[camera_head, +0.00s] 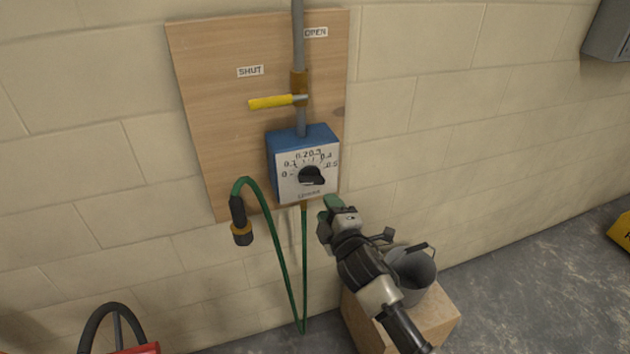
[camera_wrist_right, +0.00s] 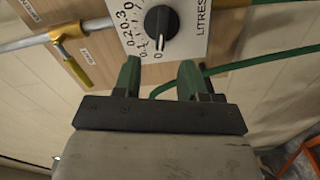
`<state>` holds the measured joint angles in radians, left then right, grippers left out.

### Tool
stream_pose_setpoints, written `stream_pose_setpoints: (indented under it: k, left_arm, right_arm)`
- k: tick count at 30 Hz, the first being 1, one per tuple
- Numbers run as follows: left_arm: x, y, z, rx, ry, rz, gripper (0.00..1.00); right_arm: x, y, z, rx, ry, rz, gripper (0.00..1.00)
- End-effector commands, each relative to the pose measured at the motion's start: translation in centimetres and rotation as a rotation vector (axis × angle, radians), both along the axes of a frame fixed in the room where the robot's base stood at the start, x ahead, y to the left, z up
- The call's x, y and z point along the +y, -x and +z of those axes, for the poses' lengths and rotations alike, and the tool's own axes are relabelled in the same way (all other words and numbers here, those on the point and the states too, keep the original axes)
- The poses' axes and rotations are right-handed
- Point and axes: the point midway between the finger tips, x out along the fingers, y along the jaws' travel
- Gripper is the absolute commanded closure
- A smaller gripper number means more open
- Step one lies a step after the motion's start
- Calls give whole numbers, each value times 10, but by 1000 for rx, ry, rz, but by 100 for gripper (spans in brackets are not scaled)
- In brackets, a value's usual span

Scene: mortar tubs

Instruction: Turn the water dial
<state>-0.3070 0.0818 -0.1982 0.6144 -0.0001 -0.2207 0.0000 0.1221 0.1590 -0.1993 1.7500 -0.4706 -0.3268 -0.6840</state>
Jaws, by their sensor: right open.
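The water dial is a black knob (camera_head: 311,175) on the white face of a blue box (camera_head: 301,139). The face carries numbers and the word LITRES. The dial also shows in the right wrist view (camera_wrist_right: 161,22), just beyond my fingertips. My right gripper (camera_head: 332,209) is below and slightly right of the box. In the right wrist view its two green fingers (camera_wrist_right: 158,75) are apart with nothing between them, and they do not touch the dial. My left gripper is not in view.
A yellow-handled valve (camera_head: 272,102) sits on the pipe above the box, between SHUT and OPEN labels. A green hose (camera_head: 276,240) with a dark nozzle (camera_head: 240,220) hangs left. A grey bucket (camera_head: 412,272) stands on a block (camera_head: 440,317) beside my right arm.

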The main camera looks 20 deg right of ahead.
Motion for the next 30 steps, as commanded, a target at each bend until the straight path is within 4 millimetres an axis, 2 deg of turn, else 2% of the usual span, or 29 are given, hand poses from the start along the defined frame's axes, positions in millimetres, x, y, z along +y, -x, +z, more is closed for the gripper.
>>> stream_pose_setpoints:
  k: [4,9,15,21,30]
  left_arm:
    - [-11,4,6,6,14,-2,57]
    - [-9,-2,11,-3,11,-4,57]
    - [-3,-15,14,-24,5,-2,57]
    - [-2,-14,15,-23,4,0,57]
    - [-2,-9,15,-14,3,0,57]
  right_arm:
    - [1,-27,2,0,-4,-1,58]
    - [3,-57,2,1,-5,0,58]
    - [3,-83,1,1,-5,-1,58]
    - [4,-93,0,1,-3,0,58]
    - [4,-94,-1,2,-4,1,60]
